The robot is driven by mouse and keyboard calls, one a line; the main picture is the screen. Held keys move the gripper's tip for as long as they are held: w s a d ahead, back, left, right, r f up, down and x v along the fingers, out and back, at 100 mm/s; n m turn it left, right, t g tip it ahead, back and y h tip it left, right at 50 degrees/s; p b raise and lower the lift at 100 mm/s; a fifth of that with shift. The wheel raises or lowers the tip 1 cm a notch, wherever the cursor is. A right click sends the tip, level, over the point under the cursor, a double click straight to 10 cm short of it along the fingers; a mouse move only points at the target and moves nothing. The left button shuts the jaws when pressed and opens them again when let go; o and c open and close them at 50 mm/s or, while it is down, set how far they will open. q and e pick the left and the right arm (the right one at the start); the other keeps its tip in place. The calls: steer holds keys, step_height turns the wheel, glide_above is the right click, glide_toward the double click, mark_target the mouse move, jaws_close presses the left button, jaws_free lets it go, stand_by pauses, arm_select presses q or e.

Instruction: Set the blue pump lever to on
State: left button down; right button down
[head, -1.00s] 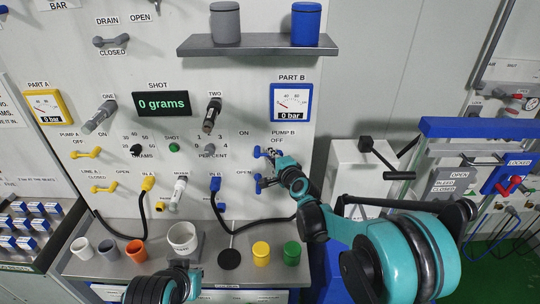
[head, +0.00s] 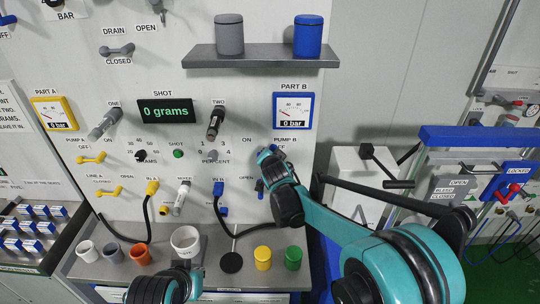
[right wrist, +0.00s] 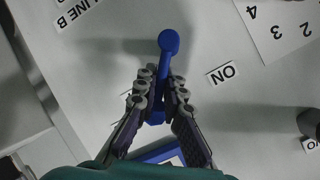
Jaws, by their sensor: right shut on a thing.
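The blue pump lever (right wrist: 168,52) shows in the right wrist view between the fingers of my right gripper (right wrist: 160,95). The gripper is shut on the lever. Its round end points to the top of that view, and the ON label (right wrist: 222,73) lies to its right. The label on its other side is mostly hidden by a finger. In the head view my right gripper (head: 267,157) is at the panel below PUMP B and covers most of the lever.
The blue line B lever (head: 260,185) sits just below the right gripper. The blue-framed gauge (head: 293,110) is above. A bench (head: 110,268) with several cups runs below the panel. A grey shelf (head: 262,54) holds two canisters.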

steer(key=shift+a+r+n+h, duration=0.35)
steer(key=shift+a+n+h, duration=0.5)
steer(key=shift+n, duration=0.35)
steer(key=shift+a+r+n+h+b, duration=0.1)
steer(key=shift+a+n+h+b, duration=0.45)
steer(key=shift+n+h, duration=0.75)
steer(key=shift+a, duration=0.1)
steer(key=c, duration=1.6)
jaws_free()
steer(key=v, duration=1.2)
